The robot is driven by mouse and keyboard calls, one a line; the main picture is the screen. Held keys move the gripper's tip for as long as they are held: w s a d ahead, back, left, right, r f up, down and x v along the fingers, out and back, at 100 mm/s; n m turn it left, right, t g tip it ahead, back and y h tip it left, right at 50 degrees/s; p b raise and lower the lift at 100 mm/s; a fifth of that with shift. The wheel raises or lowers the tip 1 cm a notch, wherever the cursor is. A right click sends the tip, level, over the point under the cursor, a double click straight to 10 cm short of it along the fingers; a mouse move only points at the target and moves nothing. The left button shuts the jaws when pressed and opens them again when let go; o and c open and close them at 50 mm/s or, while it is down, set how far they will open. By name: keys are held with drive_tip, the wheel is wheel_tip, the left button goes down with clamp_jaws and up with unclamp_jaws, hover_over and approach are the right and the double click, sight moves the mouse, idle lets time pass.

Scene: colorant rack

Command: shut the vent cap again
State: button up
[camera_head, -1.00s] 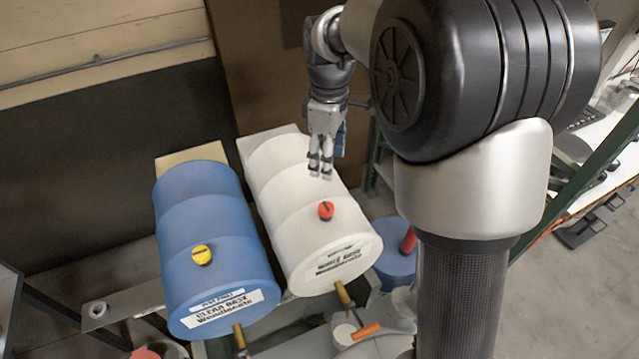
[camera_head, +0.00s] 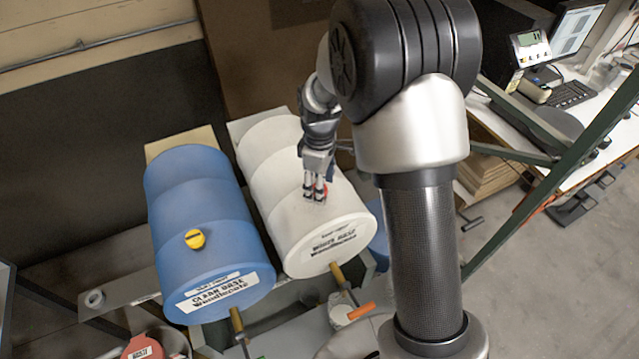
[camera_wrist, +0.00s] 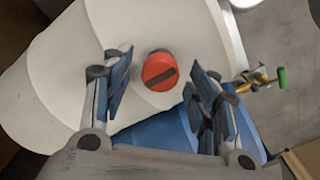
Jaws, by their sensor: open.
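A round red cap (camera_wrist: 160,70) with a dark bar across it sits on top of the white drum (camera_head: 281,172). In the head view my fingers largely hide it. A yellow cap (camera_head: 195,239) with a dark bar sits on the blue drum (camera_head: 203,190) to the left. My gripper (camera_head: 314,196) is open and empty above the white drum. In the wrist view the red cap shows between the two blue-padded fingers, near their tips. I cannot tell whether the fingers are level with it.
Brass taps stick out of the drum fronts, one with an orange handle (camera_head: 361,312). A red-lidded container (camera_head: 143,347) stands at the lower left. A green rack post (camera_head: 555,170) and a bench with a monitor (camera_head: 577,32) are at the right.

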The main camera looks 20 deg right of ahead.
drive_tip(key=shift+c, duration=0.3)
drive_tip(key=c, duration=1)
drive_tip(key=shift+m, duration=0.3)
drive_tip(key=m, duration=0.3)
drive_tip(key=shift+m+b, duration=0.3)
drive_tip(key=shift+b, duration=0.05)
drive_tip(key=m, duration=0.4)
drive_tip(key=shift+m, duration=0.3)
drive_tip(key=m+b, duration=0.1)
drive_tip(key=m, duration=0.3)
drive_tip(key=shift+m, duration=2.5)
